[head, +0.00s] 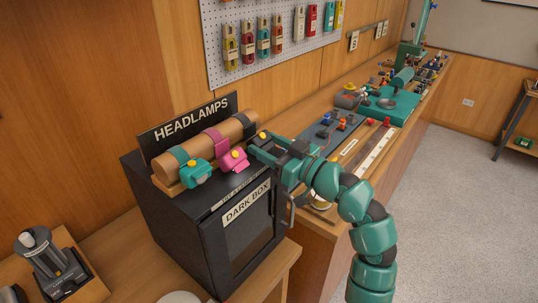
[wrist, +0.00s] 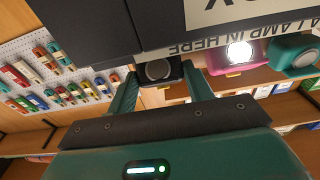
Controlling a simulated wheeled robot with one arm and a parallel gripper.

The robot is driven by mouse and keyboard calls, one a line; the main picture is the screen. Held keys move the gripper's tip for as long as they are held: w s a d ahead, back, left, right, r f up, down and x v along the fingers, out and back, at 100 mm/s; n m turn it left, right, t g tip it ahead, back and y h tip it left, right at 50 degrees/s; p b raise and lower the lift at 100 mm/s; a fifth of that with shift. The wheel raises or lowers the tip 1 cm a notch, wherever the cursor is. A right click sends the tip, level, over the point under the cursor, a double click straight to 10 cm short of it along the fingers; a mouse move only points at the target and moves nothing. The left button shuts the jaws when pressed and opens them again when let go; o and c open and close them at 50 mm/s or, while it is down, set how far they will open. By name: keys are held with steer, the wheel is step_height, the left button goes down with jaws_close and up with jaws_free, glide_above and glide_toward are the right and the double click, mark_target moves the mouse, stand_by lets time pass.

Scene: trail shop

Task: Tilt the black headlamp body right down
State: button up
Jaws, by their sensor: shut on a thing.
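The black headlamp body (wrist: 160,70) sits between the two teal fingers of my gripper (wrist: 158,78) in the wrist view, its round lens facing the camera. My gripper is shut on it. In the head view my gripper (head: 266,150) reaches in from the right to the right end of the wooden log; it hides most of the black headlamp there. A yellow button (head: 262,135) shows above the fingers. I cannot tell the body's exact tilt.
A pink headlamp (head: 234,159) is close left of my gripper; its lens glows in the wrist view (wrist: 240,52). A teal headlamp (head: 196,173) is farther left. The log (head: 237,126) stands on the black dark box (head: 180,225). A HEADLAMPS sign (head: 190,120) stands behind.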

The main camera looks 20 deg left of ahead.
steer(key=shift+f+b, duration=0.2)
steer(key=shift+b, duration=0.25)
steer(key=o, duration=0.7)
steer(key=shift+c, duration=0.2)
steer(key=b+v, duration=0.5)
steer(key=v, duration=1.2)
steer(key=shift+d+f+b, duration=0.2)
steer(key=shift+f+b, duration=0.1)
steer(key=shift+f, duration=0.1)
steer(key=shift+s, duration=0.1)
